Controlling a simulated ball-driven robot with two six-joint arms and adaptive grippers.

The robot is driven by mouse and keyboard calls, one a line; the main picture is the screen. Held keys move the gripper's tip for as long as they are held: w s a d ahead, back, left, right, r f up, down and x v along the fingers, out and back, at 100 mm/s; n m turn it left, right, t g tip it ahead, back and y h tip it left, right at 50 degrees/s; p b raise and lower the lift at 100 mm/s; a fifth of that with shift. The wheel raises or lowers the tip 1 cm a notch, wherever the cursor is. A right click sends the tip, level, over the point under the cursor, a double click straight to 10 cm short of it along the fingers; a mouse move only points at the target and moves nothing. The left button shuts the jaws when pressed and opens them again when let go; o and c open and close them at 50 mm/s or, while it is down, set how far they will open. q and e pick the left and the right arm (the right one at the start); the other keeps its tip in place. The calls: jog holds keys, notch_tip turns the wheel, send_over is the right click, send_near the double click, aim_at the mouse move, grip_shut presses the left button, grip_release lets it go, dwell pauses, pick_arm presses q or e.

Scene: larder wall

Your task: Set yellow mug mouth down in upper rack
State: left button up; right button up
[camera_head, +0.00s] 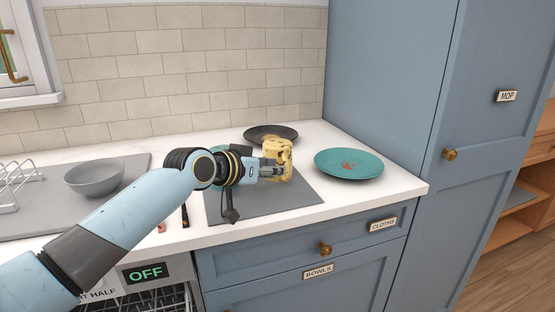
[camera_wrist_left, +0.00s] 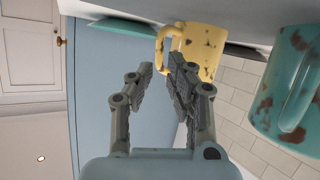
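The fingers are apart with a clear gap; one overlaps the handle in the picture. I cannot tell whether they touch it. A wire rack (camera_head: 160,302) shows partly at the bottom of the head view, below the counter; its level is unclear. My right gripper is out of view.
A teal mug (camera_wrist_left: 288,95) with brown patches is close by in the wrist view. A dark plate (camera_head: 270,132) lies behind the yellow mug, a teal plate (camera_head: 348,163) to its right. A grey bowl (camera_head: 94,178) and white wire rack (camera_head: 20,186) stand left. An OFF display (camera_head: 145,272) is below the counter edge.

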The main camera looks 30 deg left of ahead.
aim_at(280, 162)
pick_arm(q)
jog(key=x, duration=0.3)
jog(key=shift+w+d+f, duration=0.1)
jog(key=shift+w, duration=0.25)
jog(key=shift+c, duration=0.2)
grip_shut()
